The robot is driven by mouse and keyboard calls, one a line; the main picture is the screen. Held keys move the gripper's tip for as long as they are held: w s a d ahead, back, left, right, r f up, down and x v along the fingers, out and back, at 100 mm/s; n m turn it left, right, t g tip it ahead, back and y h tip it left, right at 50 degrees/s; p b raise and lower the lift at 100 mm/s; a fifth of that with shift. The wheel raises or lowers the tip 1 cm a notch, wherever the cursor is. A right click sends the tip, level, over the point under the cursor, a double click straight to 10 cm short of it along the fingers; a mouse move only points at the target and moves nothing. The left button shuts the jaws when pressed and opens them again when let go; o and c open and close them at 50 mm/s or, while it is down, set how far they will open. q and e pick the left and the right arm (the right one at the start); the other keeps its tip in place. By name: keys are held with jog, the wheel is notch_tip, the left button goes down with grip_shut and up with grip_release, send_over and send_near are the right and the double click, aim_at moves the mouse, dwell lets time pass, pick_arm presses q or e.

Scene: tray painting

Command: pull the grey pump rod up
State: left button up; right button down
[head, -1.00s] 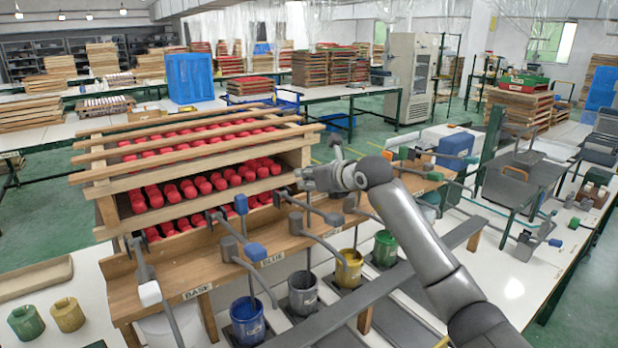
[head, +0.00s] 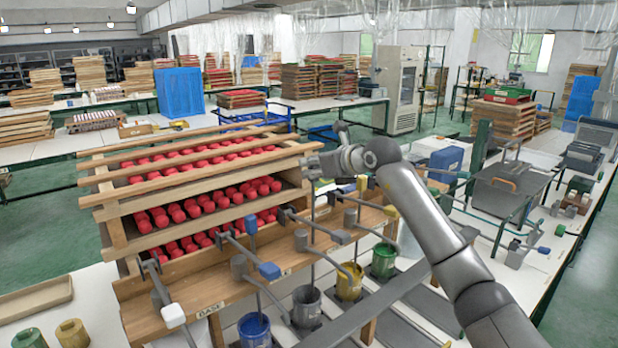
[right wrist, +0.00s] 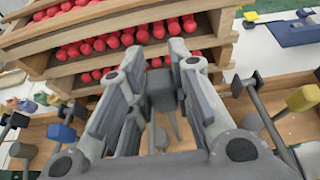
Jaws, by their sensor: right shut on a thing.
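My right gripper (head: 312,168) is above the wooden pump bench, in front of the rack of red pieces. In the right wrist view its fingers (right wrist: 160,75) are closed around a dark grey block (right wrist: 162,92), the head of the grey pump rod. In the head view the thin grey rod (head: 313,205) runs straight down from the gripper towards the grey pot (head: 306,307). The gripper hides the rod's top in the head view. My left gripper is out of view.
A blue pot (head: 255,330), a yellow pot (head: 349,281) and a green pot (head: 383,262) stand beside the grey one. Neighbouring pump handles and spouts, such as the blue-tipped one (head: 269,271), are close around. The wooden rack (head: 120,222) is just behind.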

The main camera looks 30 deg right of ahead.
notch_tip(320, 180, up, 4)
jog(key=shift+f+p, duration=0.2)
jog(key=shift+p, duration=0.3)
jog(key=shift+d, duration=0.1)
jog(key=c, duration=1.3)
grip_release()
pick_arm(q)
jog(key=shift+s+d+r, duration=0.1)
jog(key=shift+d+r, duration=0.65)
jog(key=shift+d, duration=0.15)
pick_arm(e)
jog(key=shift+f, duration=0.1)
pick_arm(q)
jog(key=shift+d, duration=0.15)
pick_arm(e)
jog(key=v, duration=1.2)
jog(key=shift+s+f, duration=0.1)
